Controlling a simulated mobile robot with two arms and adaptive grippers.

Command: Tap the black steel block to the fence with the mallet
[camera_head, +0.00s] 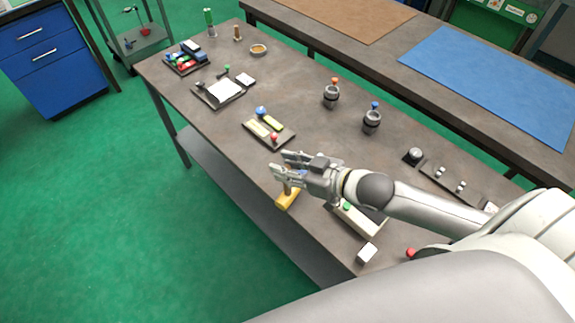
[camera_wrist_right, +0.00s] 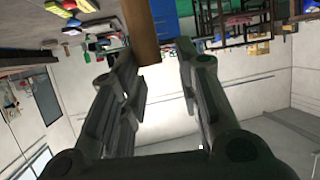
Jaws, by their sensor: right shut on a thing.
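My right gripper (camera_head: 281,170) is over the near edge of the dark table. It is shut on the mallet, whose yellow head (camera_head: 287,200) hangs just below the fingers. In the right wrist view a brown wooden handle (camera_wrist_right: 141,32) shows at the tips of the right gripper (camera_wrist_right: 160,65). A pale fixture (camera_head: 358,219) with a green knob and dark parts lies right of the mallet, partly hidden by my arm. I cannot tell for sure which part is the black steel block or the fence. My left gripper is not in view.
A tray with blue and red knobs (camera_head: 269,132) lies behind the gripper. Two dark cups (camera_head: 331,97) with knobs stand farther back. A small white block (camera_head: 367,253) and a red knob (camera_head: 411,253) are near the front edge. The table's middle is mostly clear.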

